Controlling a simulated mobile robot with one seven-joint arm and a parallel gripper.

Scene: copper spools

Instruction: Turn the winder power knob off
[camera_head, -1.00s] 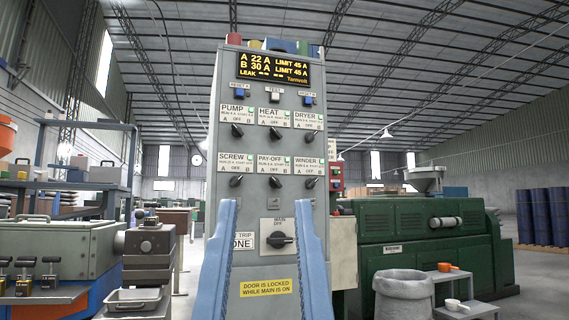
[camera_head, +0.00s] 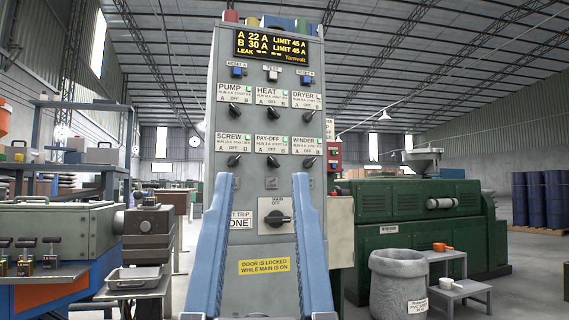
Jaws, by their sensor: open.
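The winder knob (camera_head: 309,162) is a small black rotary knob at the right end of the lower knob row on a grey control panel (camera_head: 225,275). Its handle is slanted, but the marking it points at is too small to tell. The WINDER label plate (camera_head: 306,145), with A, OFF and B and a small green mark, sits just above it. My gripper (camera_head: 265,180) is open, with two long blue fingers rising in front of the lower panel. The right fingertip is just below and left of the winder knob in the picture. Nothing is between the fingers but the panel behind.
The pay-off knob (camera_head: 273,162) is left of the winder knob, and the dryer knob (camera_head: 307,117) is above it. A large main switch (camera_head: 277,217) shows between the fingers. A grey box (camera_head: 340,232) juts out at the panel's right, beside a green machine (camera_head: 425,225).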

